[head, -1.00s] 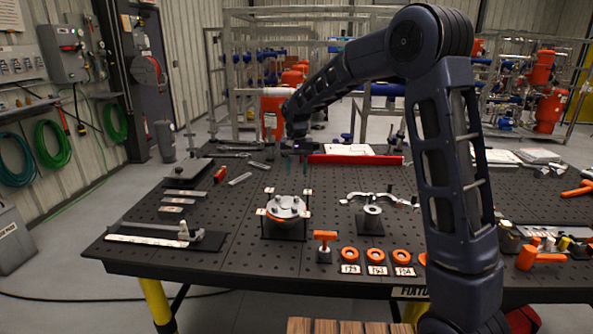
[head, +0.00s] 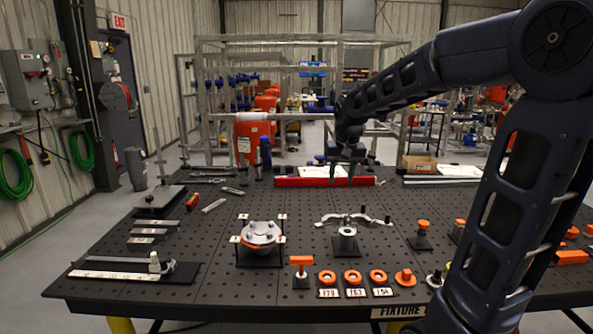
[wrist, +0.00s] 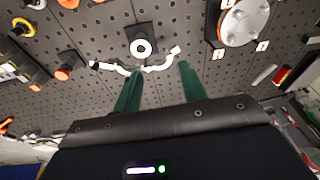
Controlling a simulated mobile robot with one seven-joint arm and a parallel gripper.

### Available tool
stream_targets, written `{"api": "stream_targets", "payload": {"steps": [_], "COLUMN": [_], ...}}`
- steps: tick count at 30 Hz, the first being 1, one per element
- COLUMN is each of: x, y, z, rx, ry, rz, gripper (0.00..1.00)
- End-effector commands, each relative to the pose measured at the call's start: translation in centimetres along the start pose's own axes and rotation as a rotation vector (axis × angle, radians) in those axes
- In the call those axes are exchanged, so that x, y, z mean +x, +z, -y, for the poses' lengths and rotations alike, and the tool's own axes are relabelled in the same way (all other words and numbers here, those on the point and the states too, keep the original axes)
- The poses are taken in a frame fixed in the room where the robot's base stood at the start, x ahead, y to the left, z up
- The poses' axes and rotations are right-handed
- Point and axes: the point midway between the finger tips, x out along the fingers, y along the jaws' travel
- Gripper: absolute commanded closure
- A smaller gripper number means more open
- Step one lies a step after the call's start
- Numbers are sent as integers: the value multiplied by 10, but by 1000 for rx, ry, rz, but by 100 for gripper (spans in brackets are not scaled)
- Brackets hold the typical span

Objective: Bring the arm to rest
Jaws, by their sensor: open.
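My gripper (head: 342,172) hangs over the far part of the black fixture table (head: 215,278), in front of the red bar at the back. Its two green fingers are apart with nothing between them. In the wrist view my gripper (wrist: 157,88) is open above the perforated table top. A grey curved-arm piece with a round hub (wrist: 141,46) lies beyond the fingertips there, apart from them. My arm reaches in from the right and hides part of the table's right side.
A flanged disc (head: 260,234) stands on the table near the middle. Orange rings (head: 352,277) with number cards lie at the front edge. A long red bar (head: 290,182) lies at the back. Flat plates and a long measuring piece (head: 120,273) are at left.

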Motion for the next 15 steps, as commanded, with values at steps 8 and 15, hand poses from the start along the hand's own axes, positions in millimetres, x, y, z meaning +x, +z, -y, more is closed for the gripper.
{"api": "stream_targets", "payload": {"steps": [8, 15], "x": [-25, -32], "y": [62, 119], "z": [-58, -96], "rx": [17, 25], "ry": [7, 24], "rz": [-73, -134], "gripper": [58, 58]}}
